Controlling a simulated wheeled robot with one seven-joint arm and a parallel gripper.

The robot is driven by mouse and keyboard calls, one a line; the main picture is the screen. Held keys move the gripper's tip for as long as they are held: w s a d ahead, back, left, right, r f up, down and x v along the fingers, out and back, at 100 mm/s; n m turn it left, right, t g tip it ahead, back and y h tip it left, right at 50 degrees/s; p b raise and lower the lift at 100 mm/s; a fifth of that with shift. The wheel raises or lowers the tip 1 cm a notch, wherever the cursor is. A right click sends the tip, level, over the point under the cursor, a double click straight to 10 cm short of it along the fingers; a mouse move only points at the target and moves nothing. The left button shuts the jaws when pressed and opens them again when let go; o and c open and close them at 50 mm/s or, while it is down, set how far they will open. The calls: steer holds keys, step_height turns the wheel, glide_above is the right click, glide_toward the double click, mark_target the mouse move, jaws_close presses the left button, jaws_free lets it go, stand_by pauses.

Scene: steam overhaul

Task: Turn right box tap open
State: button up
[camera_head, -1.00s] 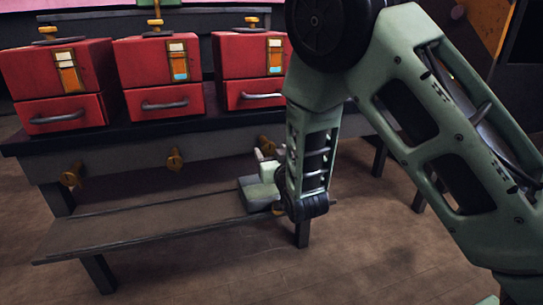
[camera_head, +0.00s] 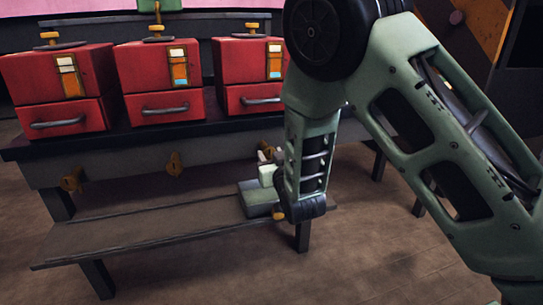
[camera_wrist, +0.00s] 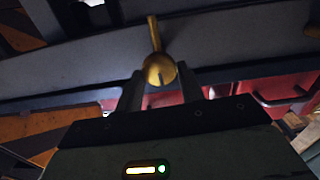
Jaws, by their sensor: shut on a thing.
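The right box (camera_head: 248,72) is red with a drawer handle and a gauge, and stands on the dark bench. Its brass tap (camera_wrist: 159,68) shows in the wrist view as a round knob with a stem running up to the grey rail. My gripper (camera_wrist: 157,88) has a finger on each side of the knob and is shut on it. In the head view my gripper (camera_head: 268,156) is at the front rail below the right box; my arm hides part of the box, and the tap is mostly covered.
The middle box (camera_head: 160,78) and left box (camera_head: 55,90) stand alongside. Their brass taps, middle (camera_head: 174,163) and left (camera_head: 72,180), stick out of the rail. A low shelf (camera_head: 140,225) runs beneath my gripper. Floor is clear in front.

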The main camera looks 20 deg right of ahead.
steer(key=n+p, duration=0.3)
steer(key=n, duration=0.1)
steer(key=shift+a+r+n, duration=0.1)
steer(key=shift+n, duration=0.3)
steer(key=n+p, duration=0.3)
steer(key=n, duration=0.1)
steer(key=n+p, duration=0.3)
steer(key=n, duration=0.2)
steer(key=shift+a+n, duration=0.1)
steer(key=shift+n, duration=0.2)
steer(key=shift+f+n+p, duration=0.15)
steer(key=shift+n+p, duration=0.3)
steer(key=shift+n, duration=0.3)
steer(key=shift+f+n+p, duration=0.15)
steer(key=shift+n+p, duration=0.3)
steer(key=shift+n, duration=0.3)
steer(key=o, duration=1)
steer(key=s+p, duration=0.3)
steer(key=s, duration=1.4)
steer(key=shift+s, duration=0.25)
